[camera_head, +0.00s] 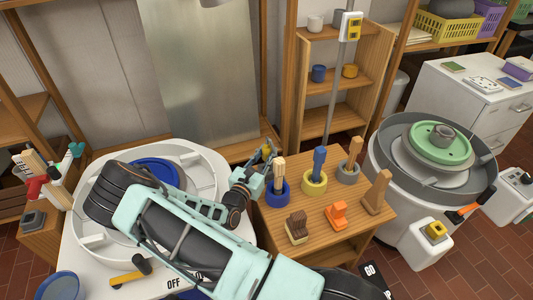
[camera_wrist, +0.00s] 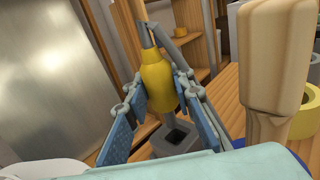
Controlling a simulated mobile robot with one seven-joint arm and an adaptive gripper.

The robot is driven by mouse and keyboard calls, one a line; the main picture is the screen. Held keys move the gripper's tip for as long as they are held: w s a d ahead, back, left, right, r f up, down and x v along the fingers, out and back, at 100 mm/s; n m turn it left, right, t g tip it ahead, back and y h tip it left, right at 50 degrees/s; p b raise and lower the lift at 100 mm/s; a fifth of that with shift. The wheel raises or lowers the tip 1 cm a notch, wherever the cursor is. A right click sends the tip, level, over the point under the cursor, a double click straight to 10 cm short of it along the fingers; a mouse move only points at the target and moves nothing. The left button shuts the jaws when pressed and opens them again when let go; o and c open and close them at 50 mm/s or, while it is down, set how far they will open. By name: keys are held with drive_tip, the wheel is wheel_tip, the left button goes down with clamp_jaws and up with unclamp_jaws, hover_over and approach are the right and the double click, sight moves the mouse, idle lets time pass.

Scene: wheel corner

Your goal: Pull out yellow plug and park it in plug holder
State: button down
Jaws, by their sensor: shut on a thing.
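My gripper (camera_head: 262,165) is at the back left corner of the small wooden table. In the wrist view, its blue-grey fingers (camera_wrist: 158,105) are closed on both sides of the yellow plug (camera_wrist: 158,80). The plug is roughly upright, with a grey cable (camera_wrist: 150,38) at its top. A grey block with a dark square opening (camera_wrist: 178,138), which looks like the plug holder, is just below the plug. The plug's lower end shows near the opening; I cannot tell whether they touch. In the head view, the gripper hides most of this spot.
A wooden-handled tool in a blue pot (camera_head: 278,188) stands close to the right of my gripper. A yellow pot (camera_head: 314,182) and a grey pot (camera_head: 348,172) stand further right. The wheel with a blue disc (camera_head: 158,170) lies left, partly under my arm.

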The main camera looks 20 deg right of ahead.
drive_tip(key=shift+f+b, duration=1.35)
drive_tip(key=shift+f, duration=0.95)
drive_tip(key=c, duration=1.6)
unclamp_jaws()
drive_tip(key=shift+a, duration=0.1)
drive_tip(key=v, duration=1.2)
drive_tip(key=shift+r, duration=0.1)
